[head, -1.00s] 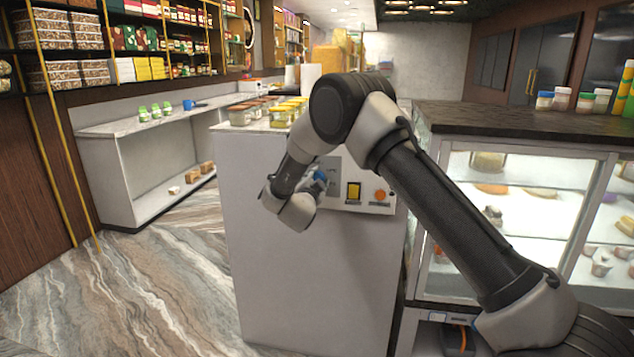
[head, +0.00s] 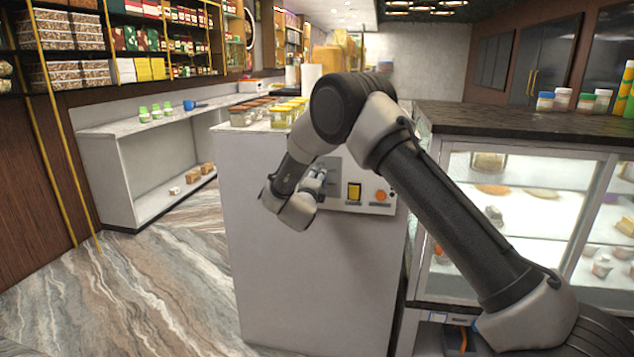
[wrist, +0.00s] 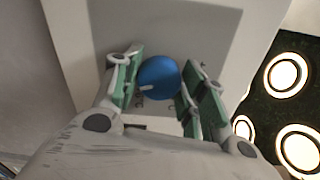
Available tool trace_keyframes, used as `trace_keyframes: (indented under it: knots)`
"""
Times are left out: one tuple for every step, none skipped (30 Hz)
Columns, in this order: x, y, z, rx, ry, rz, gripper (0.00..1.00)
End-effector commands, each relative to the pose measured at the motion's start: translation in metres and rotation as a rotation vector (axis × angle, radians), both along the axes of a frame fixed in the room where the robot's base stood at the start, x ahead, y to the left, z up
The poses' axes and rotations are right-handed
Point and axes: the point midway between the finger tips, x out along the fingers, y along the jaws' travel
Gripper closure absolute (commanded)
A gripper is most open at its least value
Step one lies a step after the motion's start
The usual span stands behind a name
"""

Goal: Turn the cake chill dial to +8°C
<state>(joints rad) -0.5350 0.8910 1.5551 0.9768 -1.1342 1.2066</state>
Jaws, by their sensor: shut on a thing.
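The blue round dial (wrist: 158,78) sits between the green-padded fingers of my gripper (wrist: 160,86) in the wrist view, and the gripper is shut on it. A short white pointer mark on the dial's face points towards the left of the picture. Small dark print on the panel beside the dial is partly hidden and too small to read. In the head view, my gripper (head: 315,181) is at the left end of the control panel (head: 340,204) on the counter's front. It hides the dial there.
The panel also carries a yellow switch (head: 354,192) and an orange round button (head: 381,195), right of my gripper. A lit glass display case (head: 520,225) stands to the right. Jars with yellow lids (head: 283,116) stand on the counter top. The floor at left is clear.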

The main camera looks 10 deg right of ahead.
Motion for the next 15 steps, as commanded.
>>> trace_keyframes:
  knots:
    - [-0.0004, 0.0002, -0.0003, 0.036, -0.011, 0.0, 0.82]
    - [-0.0004, 0.0001, -0.0002, 0.059, -0.018, 0.0, 0.82]
    - [-0.0004, 0.0001, -0.0002, 0.089, -0.028, 0.0, 0.82]
    - [-0.0004, 0.0, -0.0001, 0.109, -0.034, 0.0, 0.82]
    - [-0.0004, 0.0, -0.0001, 0.13, -0.041, 0.0, 0.82]
    - [-0.0004, 0.0, -0.0001, 0.155, -0.049, 0.0, 0.82]
    - [-0.0005, -0.0001, -0.0002, 0.172, -0.055, 0.0, 0.82]
    - [-0.0004, -0.0001, 0.0, 0.19, -0.061, 0.0, 0.82]
    - [-0.0005, -0.0002, -0.0001, 0.21, -0.067, 0.0, 0.82]
    - [-0.0005, -0.0002, -0.0001, 0.224, -0.072, -0.001, 0.82]
    - [-0.0005, -0.0002, -0.0001, 0.238, -0.076, -0.001, 0.82]
    - [-0.0005, -0.0002, -0.0001, 0.253, -0.081, -0.001, 0.82]
    - [-0.0005, -0.0003, -0.0001, 0.266, -0.085, -0.001, 0.82]
    - [-0.0005, -0.0003, -0.0001, 0.275, -0.088, -0.001, 0.82]
    - [-0.0006, -0.0004, -0.0001, 0.287, -0.092, -0.001, 0.82]
